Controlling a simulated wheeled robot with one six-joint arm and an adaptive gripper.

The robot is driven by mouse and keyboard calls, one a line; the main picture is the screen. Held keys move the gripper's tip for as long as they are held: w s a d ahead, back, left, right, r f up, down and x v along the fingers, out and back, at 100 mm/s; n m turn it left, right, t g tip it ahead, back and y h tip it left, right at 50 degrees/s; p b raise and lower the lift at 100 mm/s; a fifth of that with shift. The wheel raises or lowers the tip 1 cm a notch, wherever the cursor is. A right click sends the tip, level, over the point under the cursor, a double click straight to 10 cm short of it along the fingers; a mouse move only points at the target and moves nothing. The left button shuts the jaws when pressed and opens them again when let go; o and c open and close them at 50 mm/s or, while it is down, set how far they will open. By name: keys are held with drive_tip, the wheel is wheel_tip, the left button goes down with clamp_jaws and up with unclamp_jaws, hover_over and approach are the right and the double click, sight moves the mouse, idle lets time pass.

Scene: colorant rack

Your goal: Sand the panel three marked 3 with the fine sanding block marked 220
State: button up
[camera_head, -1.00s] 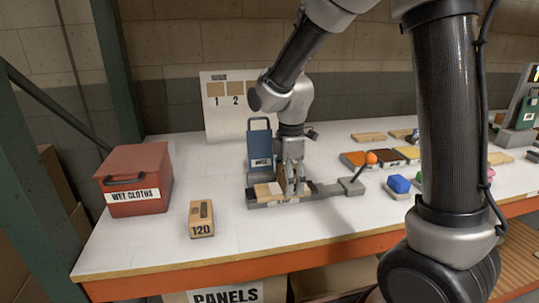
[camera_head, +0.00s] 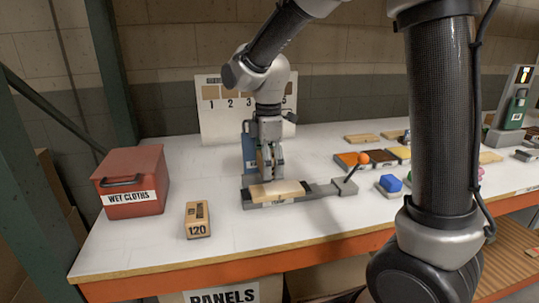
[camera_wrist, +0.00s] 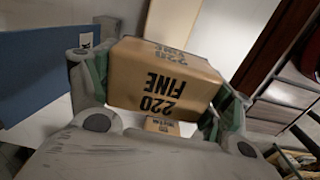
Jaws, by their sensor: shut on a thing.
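My gripper (camera_head: 268,172) is shut on the fine sanding block. In the wrist view the tan block (camera_wrist: 165,82) sits between the two fingers and its face reads 220 FINE. In the head view the block is mostly hidden by the fingers. A pale wooden panel (camera_head: 290,188) lies flat in a grey clamp fixture (camera_head: 318,193) on the bench, just below my gripper. I cannot read a number on the panel. I cannot tell whether the block touches the panel's far part or hovers just above it.
A second sanding block marked 120 (camera_head: 198,220) stands at the front left. A red WET CLOTHS box (camera_head: 131,183) is at the far left. A blue plate-like object (camera_head: 249,148) stands behind my gripper. An orange-knobbed lever (camera_head: 361,158) rises from the fixture's right.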

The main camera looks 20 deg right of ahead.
drive_tip(key=shift+r, duration=1.35)
